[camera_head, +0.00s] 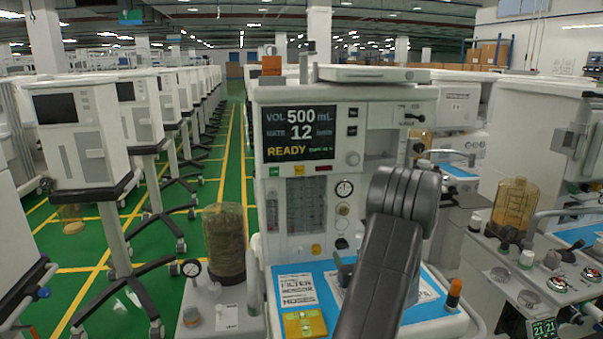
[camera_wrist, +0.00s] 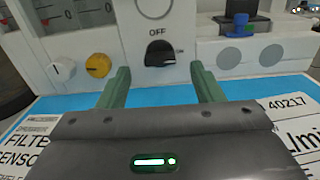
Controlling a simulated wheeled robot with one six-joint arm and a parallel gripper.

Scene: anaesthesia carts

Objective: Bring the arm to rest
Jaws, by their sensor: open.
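My gripper (camera_wrist: 160,66) is open in the wrist view, with its two green fingers apart and nothing between them. Beyond the fingertips, a black rotary switch (camera_wrist: 160,54) sits on the machine's white front, between the marks OFF and ON. Its handle looks roughly level. The fingers seem apart from it. In the head view, my dark arm reaches over the blue work surface (camera_head: 404,313) of the anaesthesia cart (camera_head: 271,222). It hides most of my gripper there. The cart's screen (camera_head: 299,133) reads VOL 500 mL, RATE 12 and READY.
A yellow knob (camera_wrist: 98,65) and a white knob (camera_wrist: 60,71) are left of the switch. A brown canister (camera_head: 224,245) stands left of the cart. Another cart (camera_head: 540,275) is close on the right. Rows of machines line the green-floored aisle (camera_head: 222,170).

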